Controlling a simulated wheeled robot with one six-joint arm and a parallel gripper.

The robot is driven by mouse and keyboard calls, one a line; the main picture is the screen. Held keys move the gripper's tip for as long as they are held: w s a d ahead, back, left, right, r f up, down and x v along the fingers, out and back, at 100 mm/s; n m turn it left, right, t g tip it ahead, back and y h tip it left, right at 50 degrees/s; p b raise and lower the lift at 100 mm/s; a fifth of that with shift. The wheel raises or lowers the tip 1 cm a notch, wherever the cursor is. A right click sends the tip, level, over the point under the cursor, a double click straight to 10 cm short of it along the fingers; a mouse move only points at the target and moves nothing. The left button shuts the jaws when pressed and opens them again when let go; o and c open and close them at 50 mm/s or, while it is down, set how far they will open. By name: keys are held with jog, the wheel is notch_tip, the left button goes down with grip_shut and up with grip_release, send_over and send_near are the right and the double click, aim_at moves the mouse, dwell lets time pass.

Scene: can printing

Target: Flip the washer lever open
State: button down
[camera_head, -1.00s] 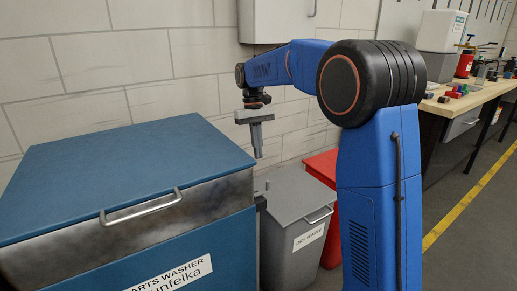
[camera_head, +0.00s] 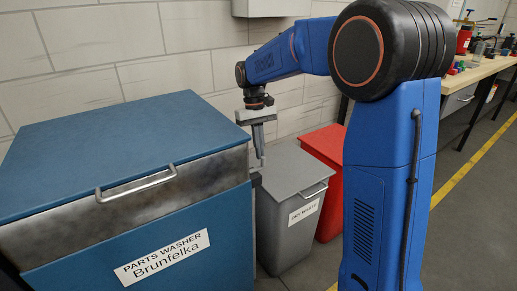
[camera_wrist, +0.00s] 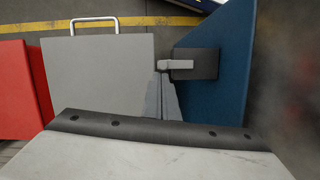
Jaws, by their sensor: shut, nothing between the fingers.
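The blue parts washer (camera_head: 215,235) stands at the left of the head view, its lid down, with a metal band and a front handle. Its side shows in the wrist view (camera_wrist: 230,75). The washer lever (camera_wrist: 178,64) is a light grey bar on a dark plate (camera_wrist: 205,63) on that side. In the head view it is small and mostly hidden by the washer's corner. My gripper (camera_head: 261,163) points down beside the washer's right side. In the wrist view its fingers (camera_wrist: 161,78) are together and empty, with their tips close to the lever's free end; I cannot tell whether they touch.
A grey dry-waste bin (camera_head: 290,235) stands right next to the washer, below my gripper; its lid (camera_wrist: 95,75) fills the wrist view's middle left. A red bin (camera_head: 328,190) stands beyond it. A workbench (camera_head: 475,75) is at the far right. Open floor lies in front.

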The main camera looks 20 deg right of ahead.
jog(key=shift+s+d+m, duration=0.2)
jog(key=shift+d+m, duration=0.05)
jog(key=shift+m, duration=0.45)
jog(key=s+m, duration=0.1)
jog(key=m, duration=0.2)
jog(key=s+m+y, duration=0.1)
jog(key=s+m, duration=0.1)
jog(key=m, duration=0.1)
jog(key=s+d+m+y, duration=0.1)
jog(key=s+m, duration=0.1)
jog(key=m, duration=0.1)
jog(key=shift+s+d+m+t, duration=0.1)
jog(key=shift+s+m+t, duration=0.1)
jog(key=shift+m+t, duration=0.15)
jog(key=shift+s, duration=0.1)
dwell(0.7)
jog(key=w+d+r, duration=0.4)
jog(key=d+r, duration=0.1)
jog(key=r, duration=0.4)
jog(key=shift+r, duration=0.35)
